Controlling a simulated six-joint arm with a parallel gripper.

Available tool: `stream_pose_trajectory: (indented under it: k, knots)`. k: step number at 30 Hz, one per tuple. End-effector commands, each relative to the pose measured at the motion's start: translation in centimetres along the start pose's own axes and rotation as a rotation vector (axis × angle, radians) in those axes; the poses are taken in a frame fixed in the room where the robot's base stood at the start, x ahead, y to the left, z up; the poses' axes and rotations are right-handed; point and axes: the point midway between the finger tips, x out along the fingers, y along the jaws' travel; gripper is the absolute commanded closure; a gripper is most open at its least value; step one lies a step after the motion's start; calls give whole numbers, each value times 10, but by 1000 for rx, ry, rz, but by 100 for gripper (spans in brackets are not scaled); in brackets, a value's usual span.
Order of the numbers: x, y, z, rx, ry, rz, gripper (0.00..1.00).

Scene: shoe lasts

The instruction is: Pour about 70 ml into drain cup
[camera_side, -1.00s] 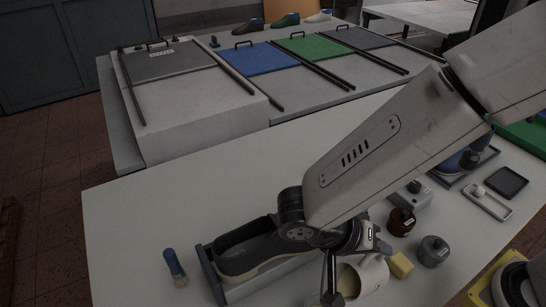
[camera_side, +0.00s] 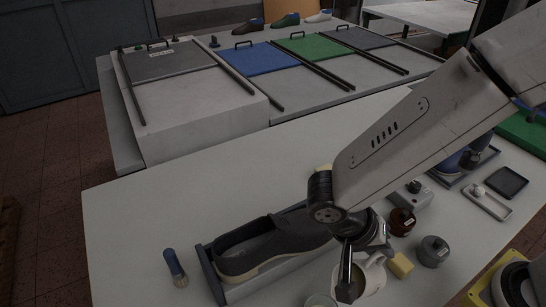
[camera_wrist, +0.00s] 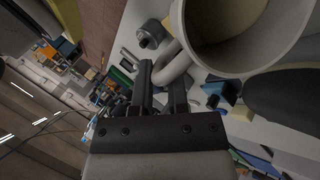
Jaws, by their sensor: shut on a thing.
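A cream jug (camera_side: 373,276) with a handle hangs under my wrist in the side view, partly covered by my gripper (camera_side: 346,284). In the wrist view my gripper (camera_wrist: 160,80) is shut on the handle of the jug (camera_wrist: 176,66). The wide mouth of the jug faces the wrist camera; its inside looks tan, and I cannot tell how much liquid is in it. A pale round rim, probably the drain cup (camera_side: 319,300), shows at the bottom edge of the side view, left of the jug and apart from it. Its contents cannot be made out.
A dark shoe (camera_side: 270,248) lies in a grey holder left of my gripper. A yellow block (camera_side: 400,265), a grey round pot (camera_side: 433,251) and a brown pot (camera_side: 401,221) stand close to the right. The table's left back is clear.

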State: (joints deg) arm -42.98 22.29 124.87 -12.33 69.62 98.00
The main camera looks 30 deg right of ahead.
Motion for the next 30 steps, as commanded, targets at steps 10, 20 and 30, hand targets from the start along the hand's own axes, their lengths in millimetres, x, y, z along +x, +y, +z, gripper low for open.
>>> stream_pose_trajectory:
  k: [10, 20, 30]
  knots:
    - [11, -1, -3, -29, -59, -69, 100]
    - [30, -4, -8, -79, -151, -179, 100]
    - [50, -3, -16, -123, -228, -270, 100]
